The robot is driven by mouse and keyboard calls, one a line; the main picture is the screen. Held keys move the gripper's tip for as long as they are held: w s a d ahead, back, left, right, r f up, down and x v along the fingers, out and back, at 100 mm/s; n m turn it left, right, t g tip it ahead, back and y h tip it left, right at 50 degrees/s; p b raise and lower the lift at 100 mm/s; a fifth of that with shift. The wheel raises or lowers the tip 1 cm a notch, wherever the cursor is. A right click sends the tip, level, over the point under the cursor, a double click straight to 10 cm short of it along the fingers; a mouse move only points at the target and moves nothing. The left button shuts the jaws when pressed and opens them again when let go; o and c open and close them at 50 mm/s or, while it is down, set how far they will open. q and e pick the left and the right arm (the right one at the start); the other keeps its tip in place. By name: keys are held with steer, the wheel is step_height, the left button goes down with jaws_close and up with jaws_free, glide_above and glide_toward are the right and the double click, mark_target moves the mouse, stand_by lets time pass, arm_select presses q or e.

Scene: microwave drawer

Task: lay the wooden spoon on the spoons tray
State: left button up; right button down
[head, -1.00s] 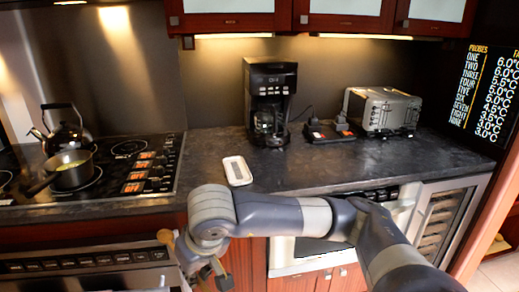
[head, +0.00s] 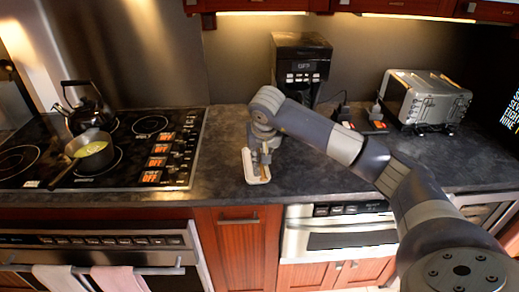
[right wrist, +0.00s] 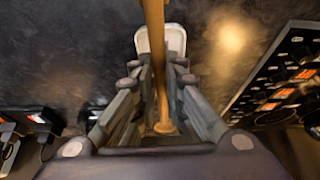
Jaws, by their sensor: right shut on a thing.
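The wooden spoon (right wrist: 158,62) is long and light brown. In the right wrist view my right gripper (right wrist: 155,105) is shut on it, and its handle runs forward over the white spoons tray (right wrist: 177,38). In the head view the small, oblong tray (head: 247,162) lies on the dark counter between the stove and the coffee maker. My right gripper (head: 261,158) points down right over the tray and hides part of it. I cannot tell whether the spoon touches the tray. My left gripper is in neither view.
The coffee maker (head: 300,68) stands behind my right arm. A toaster (head: 428,98) is farther right. The stove (head: 120,150) on the left holds a kettle (head: 88,108) and a pot (head: 92,152). The counter's front edge runs just before the tray.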

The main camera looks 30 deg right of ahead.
mark_target(260, 165)
steer(key=shift+s+a+r, duration=0.1)
steer(key=shift+s+a, duration=0.05)
steer(key=shift+f+b, duration=1)
steer(key=shift+f, duration=0.7)
step_height(260, 165, down, 4)
steer(key=b, duration=0.3)
steer(key=shift+r, duration=0.15)
arm_select(q)
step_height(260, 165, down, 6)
steer(key=b, duration=0.1)
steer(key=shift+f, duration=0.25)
arm_select(e)
steer(key=shift+f, duration=0.85)
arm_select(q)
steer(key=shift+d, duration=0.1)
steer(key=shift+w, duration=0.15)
arm_select(e)
steer(key=c, duration=1.5)
jaws_free()
steer(key=shift+c, duration=0.2)
